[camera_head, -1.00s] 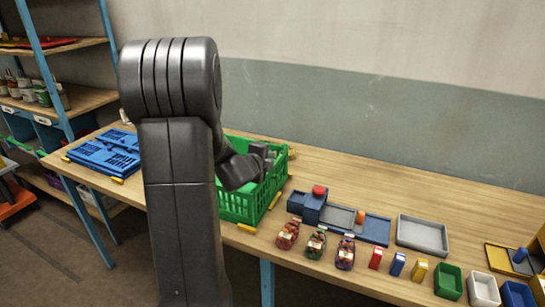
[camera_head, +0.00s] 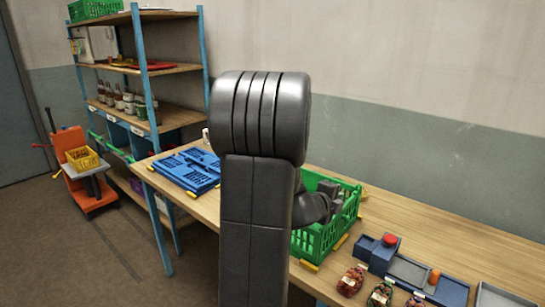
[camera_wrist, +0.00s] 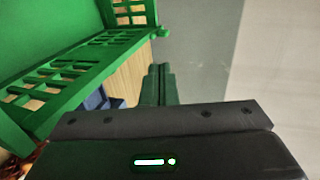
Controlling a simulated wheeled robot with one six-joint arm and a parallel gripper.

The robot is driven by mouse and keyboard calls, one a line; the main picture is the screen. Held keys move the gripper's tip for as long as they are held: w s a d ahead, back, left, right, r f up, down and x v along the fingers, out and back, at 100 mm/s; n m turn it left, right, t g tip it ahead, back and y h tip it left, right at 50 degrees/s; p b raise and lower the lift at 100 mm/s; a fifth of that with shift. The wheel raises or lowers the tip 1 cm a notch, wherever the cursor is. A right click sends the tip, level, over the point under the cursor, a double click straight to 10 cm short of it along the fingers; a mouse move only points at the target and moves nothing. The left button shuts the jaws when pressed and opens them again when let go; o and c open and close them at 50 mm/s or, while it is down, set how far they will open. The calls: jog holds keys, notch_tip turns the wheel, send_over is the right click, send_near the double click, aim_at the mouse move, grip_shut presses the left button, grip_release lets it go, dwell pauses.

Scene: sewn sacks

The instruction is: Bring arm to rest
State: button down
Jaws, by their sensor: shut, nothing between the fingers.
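My arm (camera_head: 258,200) stands upright in the middle of the head view and hides part of the table. Its wrist bends off to the right behind the upright link. My gripper (camera_head: 338,196) is at the green crate (camera_head: 318,243), seen over or inside its open top; I cannot tell its height exactly. In the wrist view my gripper (camera_wrist: 158,80) has its two narrow fingers together, with nothing between them. The green crate's wall (camera_wrist: 80,70) fills the upper left there, beside the fingers and apart from them.
The wooden table (camera_head: 440,235) runs along the wall. Folded blue crates (camera_head: 188,170) lie left of my arm. Several net sacks (camera_head: 351,281) and a blue-grey fixture with a red button (camera_head: 390,240) are at right. A shelf (camera_head: 165,70) and an orange cart (camera_head: 82,170) stand left.

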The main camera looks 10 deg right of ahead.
aim_at(348, 201)
jog(key=p+x, duration=0.1)
jog(key=x, duration=0.7)
jog(key=shift+w+d+f, duration=0.1)
jog(key=shift+w+d, duration=0.05)
jog(key=shift+w+d+p, duration=0.1)
jog(key=shift+w+p, duration=0.05)
jog(key=shift+p, duration=0.2)
jog(key=shift+w+d+f, duration=0.15)
jog(key=shift+w+d, duration=0.2)
jog(key=shift+d, duration=0.2)
jog(key=shift+a, duration=0.15)
jog(key=shift+s, duration=0.1)
